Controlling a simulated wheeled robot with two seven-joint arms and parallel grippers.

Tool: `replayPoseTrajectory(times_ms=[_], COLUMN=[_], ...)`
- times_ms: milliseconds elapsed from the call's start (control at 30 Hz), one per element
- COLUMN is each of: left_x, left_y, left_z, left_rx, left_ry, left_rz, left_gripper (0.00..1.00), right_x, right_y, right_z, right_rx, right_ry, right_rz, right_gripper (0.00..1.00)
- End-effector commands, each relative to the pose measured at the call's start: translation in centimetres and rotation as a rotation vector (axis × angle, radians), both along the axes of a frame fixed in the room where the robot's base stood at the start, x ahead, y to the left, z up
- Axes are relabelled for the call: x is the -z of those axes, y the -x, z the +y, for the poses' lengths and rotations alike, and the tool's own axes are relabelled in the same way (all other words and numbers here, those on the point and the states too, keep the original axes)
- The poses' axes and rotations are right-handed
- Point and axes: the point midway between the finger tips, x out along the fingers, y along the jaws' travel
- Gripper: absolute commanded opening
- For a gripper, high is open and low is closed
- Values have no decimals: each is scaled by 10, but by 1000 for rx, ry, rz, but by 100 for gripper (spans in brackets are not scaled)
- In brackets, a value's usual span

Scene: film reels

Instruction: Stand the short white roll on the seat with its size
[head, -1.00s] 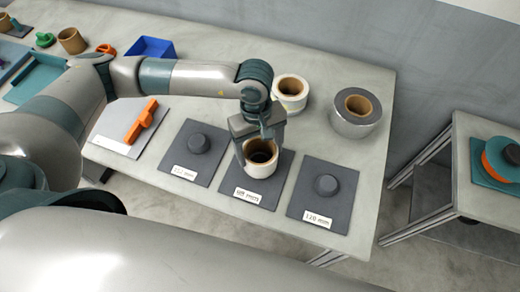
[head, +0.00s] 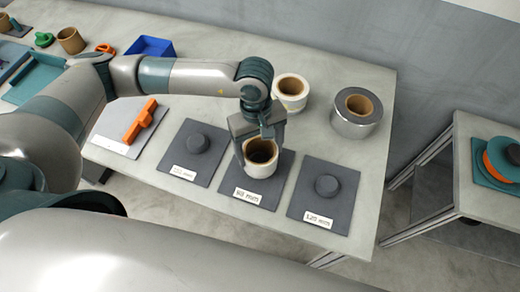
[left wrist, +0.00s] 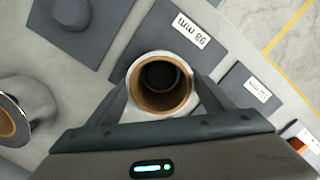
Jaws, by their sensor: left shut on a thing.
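My left gripper (head: 260,138) points down and is shut on the short white roll (head: 260,170), one finger on each side. The roll is upright, with a brown core, over the middle dark seat plate (head: 272,194). Its label ends in "mm"; the digits look like 98. In the left wrist view the gripper (left wrist: 160,100) holds the roll (left wrist: 132,76), and a dark round hub (left wrist: 160,76) shows inside the core. I cannot tell how far down the roll sits around the hub. My right gripper is not in view.
Empty seats with round hubs stand left (head: 196,146) and right (head: 327,186) of the middle one. Behind are another white roll (head: 290,100) and a wide silver roll (head: 355,125). An orange-handled tool (head: 140,120) lies left on a light plate. A blue bin (head: 150,47) stands further back.

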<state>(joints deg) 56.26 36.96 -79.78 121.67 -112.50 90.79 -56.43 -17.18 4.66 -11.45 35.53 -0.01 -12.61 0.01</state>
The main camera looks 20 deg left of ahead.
Motion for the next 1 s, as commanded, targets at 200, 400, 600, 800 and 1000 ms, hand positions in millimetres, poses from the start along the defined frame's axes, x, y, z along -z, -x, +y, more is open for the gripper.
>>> replayPoseTrajectory(times_ms=[200, 400, 600, 800, 1000], left_x=[0, 0, 0, 3, 6], left_y=[0, 0, 0, 0, 0], left_z=[0, 0, 0, 0, 0], left_rx=[0, 0, 0, 0, 0], left_ry=[1, 1, 1, 1, 1], left_rz=[-1, -1, -1, -1, -1], left_gripper=[42, 42, 42, 42, 42], right_x=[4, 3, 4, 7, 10], right_y=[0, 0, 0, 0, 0], right_z=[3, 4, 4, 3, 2], right_rx=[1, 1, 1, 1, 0], right_ry=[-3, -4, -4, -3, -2], right_rz=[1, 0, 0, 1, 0], right_gripper=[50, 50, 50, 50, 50])
